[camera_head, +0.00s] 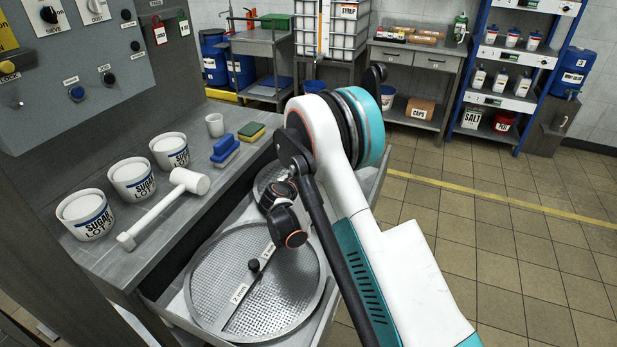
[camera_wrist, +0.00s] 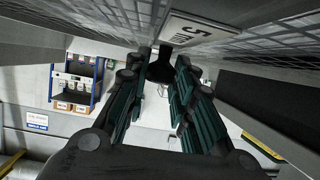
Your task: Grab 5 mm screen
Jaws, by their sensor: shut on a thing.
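In the wrist view, my gripper (camera_wrist: 160,76) is shut on the dark knob of the 5 mm screen (camera_wrist: 203,38). A pale "5 mm" plate and grey mesh show beyond the fingertips. In the head view my gripper is hidden by my arm, so I cannot tell how far the screen is from its surroundings. A large round mesh screen labelled 2 mm (camera_head: 215,280), with a black knob, lies in the open drawer (camera_head: 172,307). Another label lies just behind that knob, too small to read surely. Part of another mesh disc (camera_head: 270,178) shows behind my arm.
The bench (camera_head: 75,262) at left holds three sugar tubs (camera_head: 132,178), a white mallet (camera_head: 165,207), a blue brush (camera_head: 225,150), a sponge (camera_head: 251,132) and a cup (camera_head: 215,125). A control panel (camera_head: 90,50) rises behind them. Tiled floor at right is clear.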

